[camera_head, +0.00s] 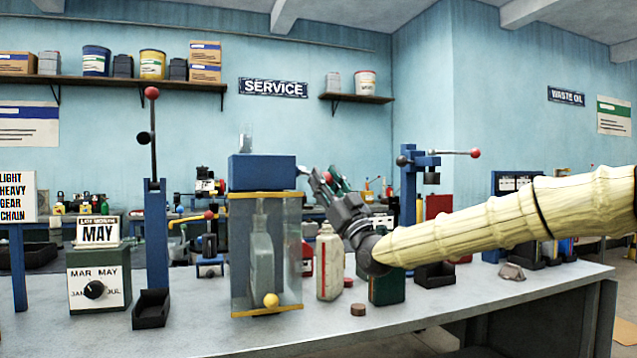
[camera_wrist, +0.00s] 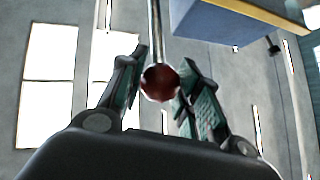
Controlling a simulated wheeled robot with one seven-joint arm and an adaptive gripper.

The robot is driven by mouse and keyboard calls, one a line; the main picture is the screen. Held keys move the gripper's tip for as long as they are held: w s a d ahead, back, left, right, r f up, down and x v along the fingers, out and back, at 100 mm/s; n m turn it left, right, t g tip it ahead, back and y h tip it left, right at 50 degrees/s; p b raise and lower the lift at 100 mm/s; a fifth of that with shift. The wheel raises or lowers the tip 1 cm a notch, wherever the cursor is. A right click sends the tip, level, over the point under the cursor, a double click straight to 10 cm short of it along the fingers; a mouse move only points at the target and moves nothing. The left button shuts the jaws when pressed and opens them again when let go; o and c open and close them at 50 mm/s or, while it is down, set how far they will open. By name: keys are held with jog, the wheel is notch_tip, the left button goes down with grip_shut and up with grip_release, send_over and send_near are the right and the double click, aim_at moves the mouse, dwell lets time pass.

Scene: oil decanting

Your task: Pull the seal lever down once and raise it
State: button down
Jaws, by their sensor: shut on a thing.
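A lever with a red ball knob (camera_wrist: 160,84) and thin metal rod (camera_wrist: 155,25) is between my gripper's fingers in the wrist view. My gripper (camera_head: 324,177) is shut on this knob, just right of the blue head (camera_head: 262,172) of a clear-walled cabinet. Inside the cabinet stands a clear bottle (camera_head: 261,262). A yellow ball knob (camera_head: 271,300) is at the cabinet's lower front.
A cream bottle (camera_head: 329,265) and a green can (camera_head: 387,286) stand below my gripper; a brown cap (camera_head: 358,310) lies in front. Other red-knobbed levers stand at left (camera_head: 152,93) and right (camera_head: 475,153). The bench's front right (camera_head: 480,305) is clear.

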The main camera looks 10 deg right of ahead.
jog(key=shift+f, duration=0.35)
jog(key=c, duration=1)
grip_release()
jog(key=shift+d, duration=0.1)
jog(key=shift+r, duration=0.1)
jog(key=v, duration=1.2)
